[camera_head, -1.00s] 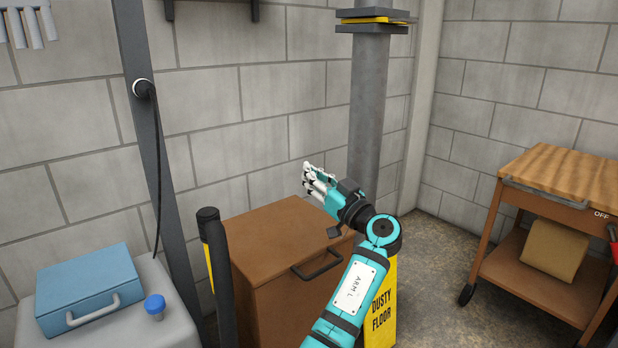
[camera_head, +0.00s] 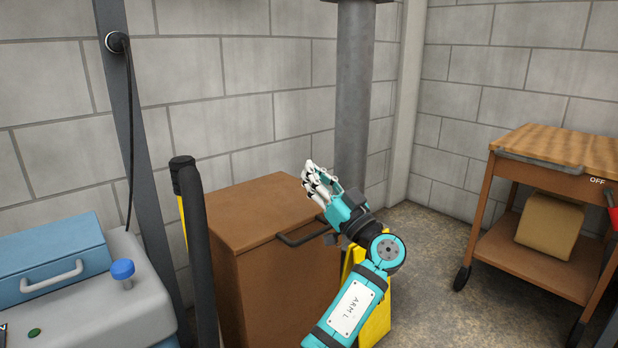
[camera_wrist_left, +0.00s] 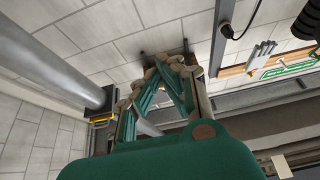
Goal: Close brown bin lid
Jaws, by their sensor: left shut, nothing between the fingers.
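The brown bin (camera_head: 262,240) stands against the block wall in the middle of the head view. Its lid lies flat on top, with a dark handle (camera_head: 302,236) at the front edge. My left gripper (camera_head: 312,176) is shut and empty, above the right part of the lid. I cannot tell whether it touches the lid. In the left wrist view the gripper (camera_wrist_left: 160,72) points toward the wall, with its fingers together, and the bin does not show. My right gripper is out of view.
A yellow floor sign (camera_head: 374,322) stands right of the bin behind my left arm. A black post (camera_head: 198,250) stands at its left front. A grey unit (camera_head: 135,290) carries a blue case (camera_head: 50,255). A wooden-topped cart (camera_head: 560,150) is at right. A grey pipe (camera_head: 352,110) rises behind.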

